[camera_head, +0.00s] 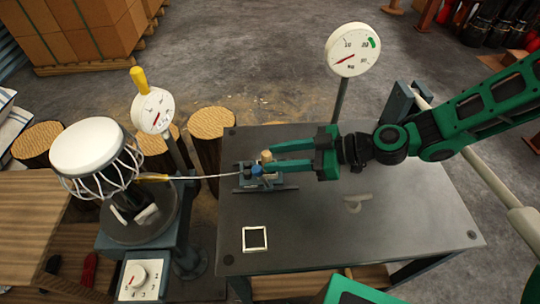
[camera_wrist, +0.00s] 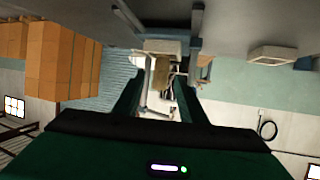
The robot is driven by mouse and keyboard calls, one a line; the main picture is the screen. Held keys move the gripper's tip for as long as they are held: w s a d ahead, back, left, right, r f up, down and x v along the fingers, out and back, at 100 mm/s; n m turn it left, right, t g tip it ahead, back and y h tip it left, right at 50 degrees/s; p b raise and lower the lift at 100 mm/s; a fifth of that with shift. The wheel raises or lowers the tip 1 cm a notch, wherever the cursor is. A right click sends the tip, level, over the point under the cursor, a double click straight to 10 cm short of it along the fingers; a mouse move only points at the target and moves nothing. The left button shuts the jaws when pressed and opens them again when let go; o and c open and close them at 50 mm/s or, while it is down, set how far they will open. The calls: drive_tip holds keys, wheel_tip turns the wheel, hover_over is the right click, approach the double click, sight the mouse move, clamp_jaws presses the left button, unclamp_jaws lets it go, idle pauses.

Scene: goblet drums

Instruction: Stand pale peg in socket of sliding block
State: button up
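A small pale tan peg (camera_head: 266,155) shows at the sliding block (camera_head: 274,183), a low blue-grey assembly on the dark table. A blue round piece (camera_head: 257,170) sits just in front of the peg. My gripper (camera_head: 269,159) reaches in from the right, with one finger behind and one in front. In the wrist view the peg (camera_wrist: 160,73) shows between the two fingers of my gripper (camera_wrist: 158,83), with gaps beside it. The gripper looks open. Whether the peg's lower end is in the socket is hidden.
A dark table (camera_head: 330,240) carries a white square frame (camera_head: 255,239). A dial gauge (camera_head: 353,50) stands on a post behind. A thin rod (camera_head: 215,176) runs left to a caged drum (camera_head: 95,150), beside a second gauge (camera_head: 152,110). The table's front is mostly clear.

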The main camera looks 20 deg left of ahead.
drive_tip(key=shift+v, duration=2)
